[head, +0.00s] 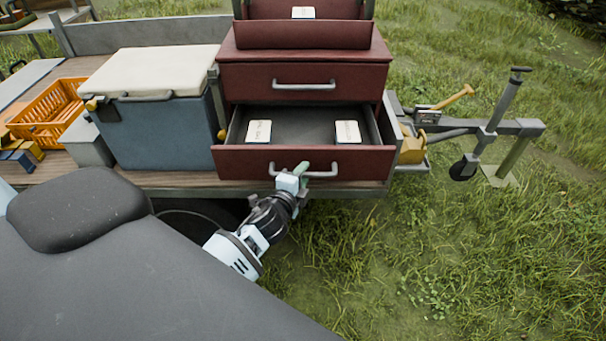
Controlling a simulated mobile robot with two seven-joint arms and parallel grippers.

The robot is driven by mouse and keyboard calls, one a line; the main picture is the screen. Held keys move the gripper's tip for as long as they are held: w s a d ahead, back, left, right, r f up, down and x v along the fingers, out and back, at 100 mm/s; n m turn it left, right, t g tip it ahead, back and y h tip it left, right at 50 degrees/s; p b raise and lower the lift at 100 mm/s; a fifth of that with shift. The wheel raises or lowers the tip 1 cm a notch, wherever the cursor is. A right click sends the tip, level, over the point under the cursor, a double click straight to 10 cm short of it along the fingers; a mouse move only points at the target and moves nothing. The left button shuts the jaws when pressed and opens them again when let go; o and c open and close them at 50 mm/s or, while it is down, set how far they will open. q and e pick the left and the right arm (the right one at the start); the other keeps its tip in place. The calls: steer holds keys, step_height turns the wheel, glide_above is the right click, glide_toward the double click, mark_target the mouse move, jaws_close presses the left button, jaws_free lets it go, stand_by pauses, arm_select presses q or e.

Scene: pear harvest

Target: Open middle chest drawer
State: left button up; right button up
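The dark red chest (228,78) stands on the trailer deck. Its upper section holds a white card (303,12). Below that, the middle drawer (345,80) with a grey bar handle (304,86) looks closed. The lowest visible drawer (235,163) is pulled out, with two white labelled cards (258,131) (348,132) inside. My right gripper is out of view.
A blue-grey cooler (160,135) with a cream lid stands left of the chest. An orange crate (48,112) and a grey box (86,142) are farther left. The trailer's hitch and jack (492,135) stick out at right. Open grass (450,260) lies in front and right.

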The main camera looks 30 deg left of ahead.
arm_select(q)
steer(key=v, duration=0.7)
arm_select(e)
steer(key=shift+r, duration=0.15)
arm_select(q)
steer(key=s+d+f+n+g+h, duration=0.1)
steer(key=s+d+f+n+g, duration=0.1)
steer(key=s, duration=0.8)
steer(key=s+d+f+n+g+h+p, duration=0.1)
steer(key=s+d+f+n, duration=0.4)
steer(key=s, duration=0.5)
steer(key=s+d+f+n+g+h, duration=0.2)
steer(key=s+f+n, duration=0.4)
steer(key=s+f, duration=0.3)
steer(key=shift+s+d+g+h+p, duration=0.3)
steer(key=shift+s+d+g, duration=0.35)
steer(key=shift+s+g, duration=0.4)
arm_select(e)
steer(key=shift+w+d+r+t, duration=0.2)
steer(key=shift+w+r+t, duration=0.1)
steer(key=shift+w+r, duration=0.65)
